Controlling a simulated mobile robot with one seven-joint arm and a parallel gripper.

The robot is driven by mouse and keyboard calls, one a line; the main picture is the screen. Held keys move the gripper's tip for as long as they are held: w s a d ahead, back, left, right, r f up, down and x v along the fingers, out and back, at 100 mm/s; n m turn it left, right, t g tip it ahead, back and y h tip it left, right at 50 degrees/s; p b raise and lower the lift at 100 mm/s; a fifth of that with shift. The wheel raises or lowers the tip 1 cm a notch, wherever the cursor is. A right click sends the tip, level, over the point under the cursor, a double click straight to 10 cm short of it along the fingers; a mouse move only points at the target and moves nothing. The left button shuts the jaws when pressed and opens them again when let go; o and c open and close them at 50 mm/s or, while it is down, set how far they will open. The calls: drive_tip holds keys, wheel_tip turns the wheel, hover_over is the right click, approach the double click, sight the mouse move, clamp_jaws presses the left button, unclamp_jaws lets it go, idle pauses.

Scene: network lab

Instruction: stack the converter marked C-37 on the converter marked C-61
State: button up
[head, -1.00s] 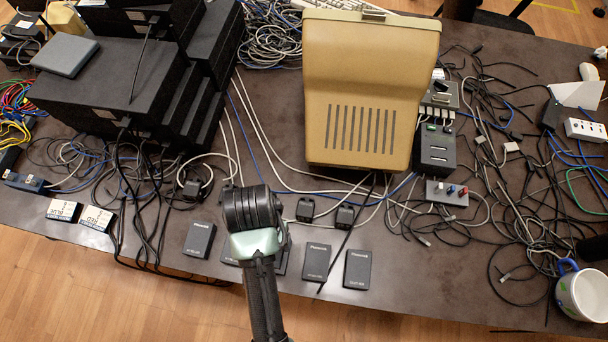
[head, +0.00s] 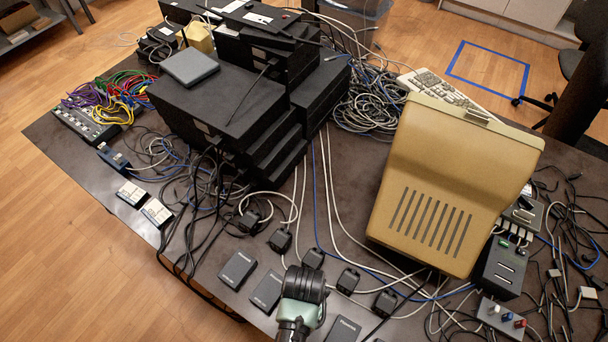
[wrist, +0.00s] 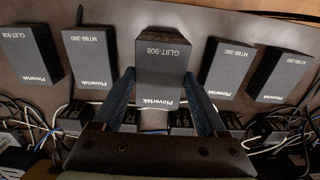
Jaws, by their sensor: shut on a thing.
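My gripper (wrist: 162,108) is shut on a black box (wrist: 165,68) marked Plovertek GLBT-908, one finger on each side. In the head view my gripper (head: 303,290) is at the table's front edge and hides that box. Whether the box touches the table is unclear. More black boxes lie in the row: a GLBT-908 (wrist: 26,52) and an MTBB-380 (wrist: 86,58) on the left in the wrist view, and two MTBB-380 boxes (wrist: 228,68) (wrist: 270,75) on the right. I can read no C-37 or C-61 mark in any view.
Two small white-labelled boxes (head: 132,194) (head: 157,212) lie side by side at the table's left front. Black adapters (head: 348,280) and cables lie behind the row. A large beige case (head: 455,180) and a stack of black units (head: 215,110) stand further back.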

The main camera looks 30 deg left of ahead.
drive_tip(key=shift+f, duration=0.1)
drive_tip(key=o, duration=1.6)
wheel_tip(320, 180, up, 12)
drive_tip(key=shift+r+p, duration=0.2)
drive_tip(key=shift+p, duration=0.1)
